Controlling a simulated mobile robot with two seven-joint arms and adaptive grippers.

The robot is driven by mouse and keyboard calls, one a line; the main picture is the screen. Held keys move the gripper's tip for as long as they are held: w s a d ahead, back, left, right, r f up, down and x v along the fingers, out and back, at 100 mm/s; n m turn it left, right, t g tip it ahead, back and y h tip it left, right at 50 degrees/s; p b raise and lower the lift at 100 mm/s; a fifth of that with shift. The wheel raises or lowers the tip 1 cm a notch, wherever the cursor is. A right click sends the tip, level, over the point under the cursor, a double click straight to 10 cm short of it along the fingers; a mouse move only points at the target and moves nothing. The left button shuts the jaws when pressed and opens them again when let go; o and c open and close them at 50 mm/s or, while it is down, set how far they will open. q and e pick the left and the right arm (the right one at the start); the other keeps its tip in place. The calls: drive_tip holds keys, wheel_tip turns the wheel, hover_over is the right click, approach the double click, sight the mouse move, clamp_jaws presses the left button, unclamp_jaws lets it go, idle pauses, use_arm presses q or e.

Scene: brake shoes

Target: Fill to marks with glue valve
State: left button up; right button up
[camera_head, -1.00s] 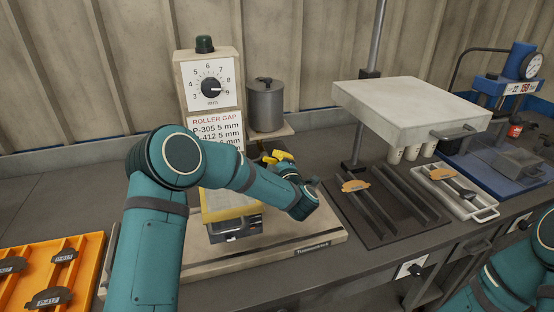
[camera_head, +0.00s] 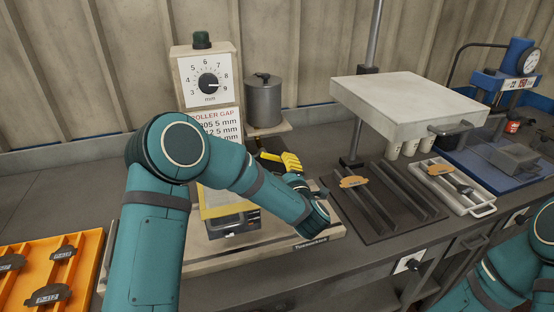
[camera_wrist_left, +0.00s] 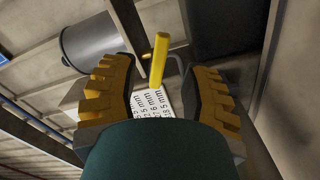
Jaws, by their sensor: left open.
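My left gripper (camera_head: 280,161) is in front of the roller machine (camera_head: 209,78), below and beside the grey lidded pot (camera_head: 264,102). In the left wrist view the gripper (camera_wrist_left: 160,98) is open, its two yellow-and-black fingers well apart. A yellow lever (camera_wrist_left: 160,58), apparently the valve handle, stands in the gap between them; I see no grip on it. The grey pot (camera_wrist_left: 90,46) shows to its left. The yellow-edged part of the machine (camera_head: 214,204) is partly hidden by my arm. The fill marks cannot be made out. My right gripper is out of view.
An orange tray (camera_head: 88,246) with dark brake shoes lies at left. A dark grooved tray (camera_head: 398,222) and a light tray (camera_head: 482,197), each with an orange-brown piece, lie at right. A blue gauge press (camera_head: 515,72) stands behind.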

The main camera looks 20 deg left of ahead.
use_arm(q)
drive_tip(key=v, duration=0.5)
drive_tip(key=shift+s, duration=0.1)
